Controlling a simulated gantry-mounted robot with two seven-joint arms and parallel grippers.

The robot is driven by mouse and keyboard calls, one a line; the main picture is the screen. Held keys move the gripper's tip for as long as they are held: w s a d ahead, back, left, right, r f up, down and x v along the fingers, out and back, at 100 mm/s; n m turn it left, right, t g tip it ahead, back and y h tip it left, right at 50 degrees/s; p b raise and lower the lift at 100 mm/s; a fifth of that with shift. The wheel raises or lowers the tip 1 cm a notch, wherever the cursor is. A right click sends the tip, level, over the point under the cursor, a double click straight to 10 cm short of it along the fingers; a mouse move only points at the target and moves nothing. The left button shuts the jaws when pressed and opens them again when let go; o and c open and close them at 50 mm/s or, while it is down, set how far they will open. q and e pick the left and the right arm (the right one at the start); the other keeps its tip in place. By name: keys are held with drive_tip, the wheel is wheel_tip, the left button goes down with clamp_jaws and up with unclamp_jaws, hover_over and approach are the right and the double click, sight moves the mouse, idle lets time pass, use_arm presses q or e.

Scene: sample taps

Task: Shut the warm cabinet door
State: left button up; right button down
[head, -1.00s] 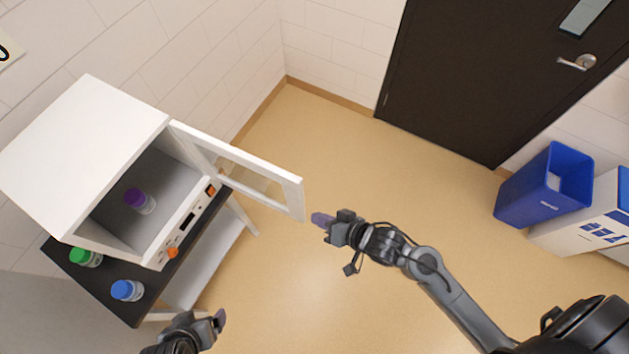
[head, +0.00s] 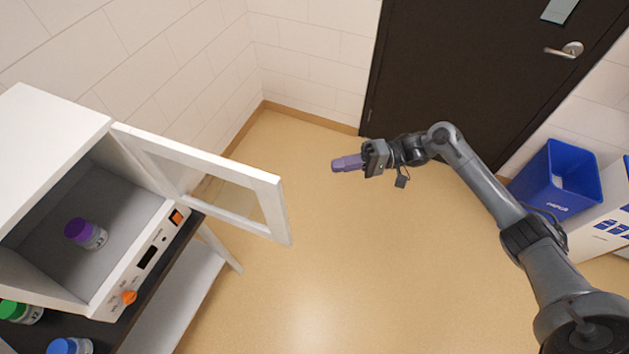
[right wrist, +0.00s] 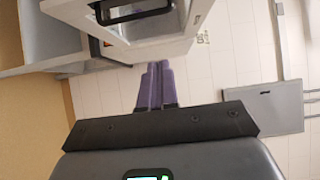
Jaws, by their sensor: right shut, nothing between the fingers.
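The white warm cabinet (head: 50,135) stands at the left in the head view. Its door (head: 210,180), a white frame with a clear pane, is swung wide open towards the room. A purple-capped bottle (head: 86,234) stands inside the cabinet. My right gripper (head: 346,163) is shut and empty, to the right of the door's free edge and apart from it. In the right wrist view its purple fingers (right wrist: 156,86) are together, below the white door frame (right wrist: 160,50). My left gripper is not in view.
A green-capped bottle (head: 18,311) and a blue-capped bottle (head: 70,346) stand on the dark tabletop (head: 130,318) beside the cabinet. A blue bin (head: 560,180) is at the right. A dark room door (head: 460,80) is behind. The middle floor is clear.

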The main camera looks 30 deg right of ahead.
drive_tip(key=s+a+p+x, duration=0.1)
drive_tip(key=s+p+x, duration=0.1)
drive_tip(key=x, duration=1)
drive_tip(key=shift+s+a+p, duration=0.2)
drive_tip(key=shift+s+p, duration=0.05)
drive_tip(key=shift+p, duration=0.05)
drive_tip(key=shift+f, duration=0.1)
drive_tip(key=shift+a, duration=0.1)
